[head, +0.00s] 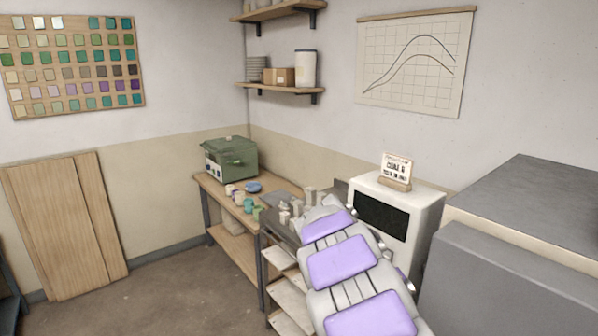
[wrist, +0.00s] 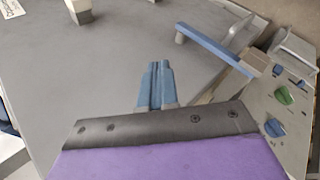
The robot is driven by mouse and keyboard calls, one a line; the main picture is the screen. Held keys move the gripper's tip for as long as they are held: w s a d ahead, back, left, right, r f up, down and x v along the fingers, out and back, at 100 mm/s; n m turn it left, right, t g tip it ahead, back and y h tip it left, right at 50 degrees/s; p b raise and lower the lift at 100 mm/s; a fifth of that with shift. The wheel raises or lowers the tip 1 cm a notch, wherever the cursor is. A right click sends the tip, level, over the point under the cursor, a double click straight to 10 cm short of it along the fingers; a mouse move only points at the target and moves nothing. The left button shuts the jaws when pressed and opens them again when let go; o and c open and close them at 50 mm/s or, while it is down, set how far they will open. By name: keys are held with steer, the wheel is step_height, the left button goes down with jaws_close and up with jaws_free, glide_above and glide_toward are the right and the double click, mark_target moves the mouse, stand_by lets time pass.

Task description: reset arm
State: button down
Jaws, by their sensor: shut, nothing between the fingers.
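My gripper (wrist: 158,66) shows in the wrist view as two blue fingers pressed together with nothing between them. It is above a grey surface (wrist: 110,60), and I cannot tell the height. In the head view my purple and white arm stretches from the bottom edge toward the benches. The gripper's fingers cannot be made out there.
A wooden bench (head: 228,207) holds a green box (head: 231,157) and small cups. A white oven-like box (head: 392,214) stands right of my arm.

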steer(key=s+r+n+y, duration=0.2)
steer(key=s+y, duration=0.1)
steer(key=s, duration=1.2)
steer(key=s+a+f+n+t+y, duration=0.1)
steer(key=s+a, duration=0.3)
steer(key=s, duration=0.4)
steer(key=s+a+f+n+t+y, duration=0.1)
steer(key=s+a+f+n+y, duration=0.1)
steer(key=s, duration=0.6)
step_height(320, 180, down, 3)
steer(key=shift+s+a+r+y, duration=0.2)
steer(key=shift+a+y, duration=0.6)
steer(key=shift+a, duration=0.4)
steer(key=c, duration=1.9)
jaws_free()
steer(key=shift+w, duration=0.1)
